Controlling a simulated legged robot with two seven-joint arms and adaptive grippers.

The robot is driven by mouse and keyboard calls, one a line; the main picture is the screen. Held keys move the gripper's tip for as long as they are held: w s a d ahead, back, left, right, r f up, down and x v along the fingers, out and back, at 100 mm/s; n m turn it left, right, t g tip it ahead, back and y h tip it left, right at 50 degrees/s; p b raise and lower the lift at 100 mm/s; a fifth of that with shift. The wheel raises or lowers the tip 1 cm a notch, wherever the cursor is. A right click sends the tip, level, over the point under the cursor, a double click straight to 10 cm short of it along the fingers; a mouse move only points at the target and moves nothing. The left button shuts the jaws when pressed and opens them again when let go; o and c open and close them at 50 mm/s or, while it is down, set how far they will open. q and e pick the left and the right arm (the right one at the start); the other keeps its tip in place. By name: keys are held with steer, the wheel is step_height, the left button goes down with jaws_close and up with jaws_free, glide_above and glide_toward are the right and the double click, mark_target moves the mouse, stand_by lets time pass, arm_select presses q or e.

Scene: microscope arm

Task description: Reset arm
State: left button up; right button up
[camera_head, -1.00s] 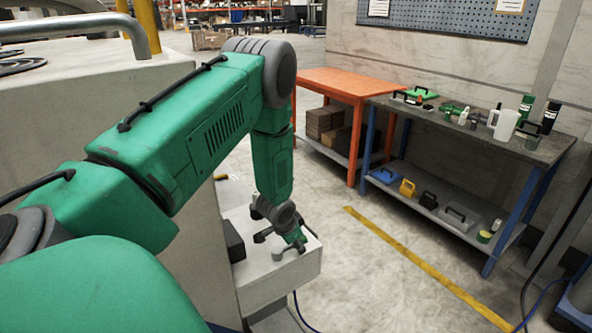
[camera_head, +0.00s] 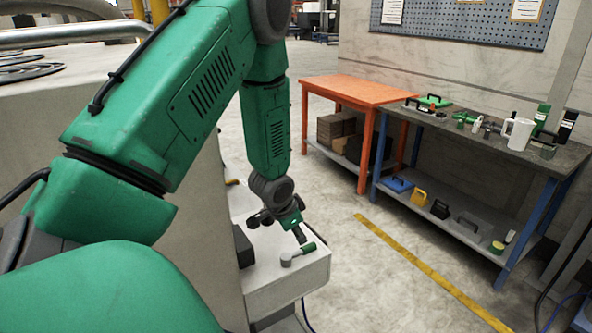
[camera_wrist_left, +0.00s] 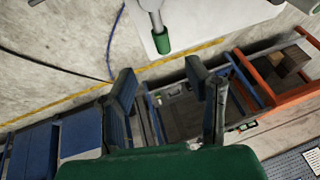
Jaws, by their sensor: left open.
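A small lever with a grey round end (camera_head: 287,260) and a green tip (camera_head: 309,247) lies on a white ledge (camera_head: 290,283) at the lower middle. Its green tip also shows in the left wrist view (camera_wrist_left: 161,43), at the top, with a grey shaft above it. My left gripper (camera_head: 300,234) hangs just above the lever. In the left wrist view my left gripper (camera_wrist_left: 162,80) has its two dark fingers spread apart with nothing between them. The green tip appears beyond the fingers and apart from them. My right gripper is in no view.
A dark block (camera_head: 243,246) stands on the ledge beside the wall of the large pale machine (camera_head: 120,90). An orange table (camera_head: 360,90) and a dark workbench (camera_head: 470,137) with tools stand at the right. The floor between is clear, with a yellow line.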

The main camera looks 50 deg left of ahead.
arm_select(q)
steer(key=shift+a, duration=0.1)
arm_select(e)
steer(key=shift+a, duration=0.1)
arm_select(q)
steer(key=shift+f, duration=0.1)
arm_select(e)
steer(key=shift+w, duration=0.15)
